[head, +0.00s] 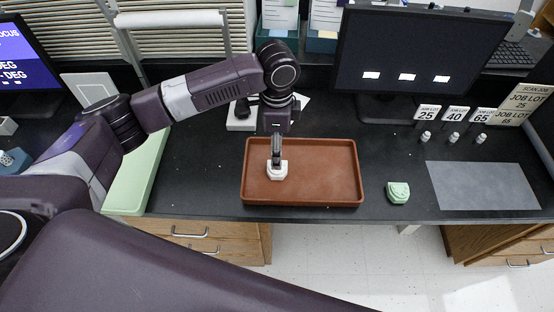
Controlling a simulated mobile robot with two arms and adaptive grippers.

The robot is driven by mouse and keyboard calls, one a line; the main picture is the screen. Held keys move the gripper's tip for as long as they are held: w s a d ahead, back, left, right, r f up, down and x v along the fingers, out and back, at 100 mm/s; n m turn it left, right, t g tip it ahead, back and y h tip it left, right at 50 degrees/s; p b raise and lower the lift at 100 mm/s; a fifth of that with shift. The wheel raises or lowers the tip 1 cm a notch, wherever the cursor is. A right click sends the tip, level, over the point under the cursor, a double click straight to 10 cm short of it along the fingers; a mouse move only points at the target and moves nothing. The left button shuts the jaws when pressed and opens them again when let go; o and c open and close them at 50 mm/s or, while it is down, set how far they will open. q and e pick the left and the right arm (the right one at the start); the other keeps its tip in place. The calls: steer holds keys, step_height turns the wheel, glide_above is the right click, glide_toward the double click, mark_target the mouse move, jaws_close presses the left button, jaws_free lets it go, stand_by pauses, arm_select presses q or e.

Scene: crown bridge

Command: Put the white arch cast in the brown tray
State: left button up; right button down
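The white arch cast (277,174) is inside the outline of the brown tray (325,203), left of its middle. My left gripper (277,164) points down over the tray, with its fingertips at the cast. The fingers overlap in this view and hide part of the cast, so I cannot tell whether they grip it or only stand against it. I also cannot tell whether the cast rests on the tray floor or is just above it. My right gripper is not in view.
A green arch cast (398,192) lies right of the tray, near the counter's front edge. A grey mat (482,186) lies farther right. Small white bottles stand before number cards (455,114). A monitor (420,55) stands behind. A pale green tray (138,175) is at left.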

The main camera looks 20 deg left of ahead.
arm_select(q)
step_height(320, 180, up, 4)
steer(key=shift+f, duration=0.15)
steer(key=shift+f, duration=0.1)
stand_by(0.5)
